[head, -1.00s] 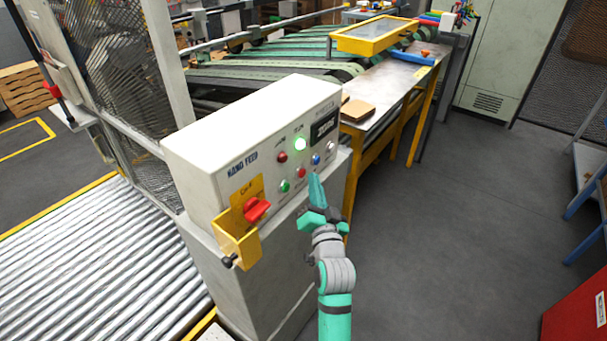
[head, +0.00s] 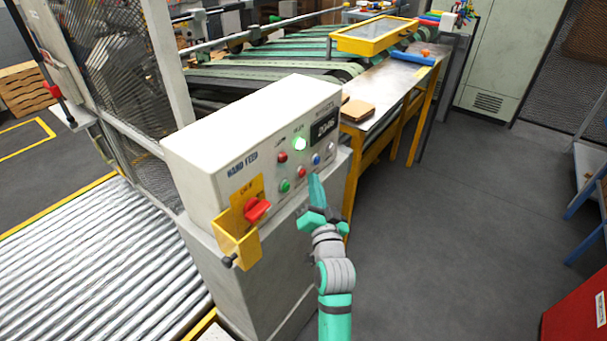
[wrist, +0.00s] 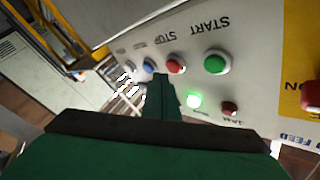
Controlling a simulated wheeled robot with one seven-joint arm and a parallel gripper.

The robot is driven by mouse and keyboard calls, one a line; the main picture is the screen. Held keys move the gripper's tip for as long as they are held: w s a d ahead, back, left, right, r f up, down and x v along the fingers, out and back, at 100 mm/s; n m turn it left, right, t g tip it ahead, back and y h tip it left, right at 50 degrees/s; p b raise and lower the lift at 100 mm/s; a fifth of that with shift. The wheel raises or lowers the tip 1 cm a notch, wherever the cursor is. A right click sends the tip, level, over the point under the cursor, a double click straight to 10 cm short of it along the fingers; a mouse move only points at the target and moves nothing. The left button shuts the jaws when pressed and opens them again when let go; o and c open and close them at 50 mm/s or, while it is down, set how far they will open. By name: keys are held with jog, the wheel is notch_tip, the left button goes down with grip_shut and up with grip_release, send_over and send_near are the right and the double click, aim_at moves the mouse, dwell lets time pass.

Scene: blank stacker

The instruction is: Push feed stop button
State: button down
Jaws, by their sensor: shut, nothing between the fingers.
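The feed stop button is the red button (wrist: 176,65) marked STOP in the wrist view, beside the green START button (wrist: 216,63). In the head view the red button (head: 301,172) sits between the green button (head: 285,186) and a blue button (head: 316,159) on the white HAND FEED panel (head: 225,135). My gripper (head: 315,178) is shut and empty, in front of the panel's lower right. In the wrist view its fingertips (wrist: 160,77) appear just below and left of the red button, near the blue one (wrist: 148,66). I cannot tell whether they touch the panel.
A lit green lamp (head: 300,144) and a dark red lamp (head: 282,157) sit above the buttons. A red rotary switch (head: 257,209) with a yellow bracket (head: 236,243) juts out at the panel's left.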

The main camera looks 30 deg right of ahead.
jog(key=shift+w+a, duration=0.2)
jog(key=shift+w, duration=0.2)
jog(key=shift+w+a, duration=0.15)
jog(key=shift+w, duration=0.3)
dwell(0.9)
jog(key=shift+s, duration=0.15)
jog(key=shift+s+d, duration=0.3)
jog(key=shift+s, duration=0.4)
jog(key=s, duration=0.1)
jog(key=s+d, duration=0.1)
jog(key=s, duration=0.1)
jog(key=s+d, duration=0.1)
jog(key=shift+s, duration=0.3)
dwell(0.4)
dwell(0.6)
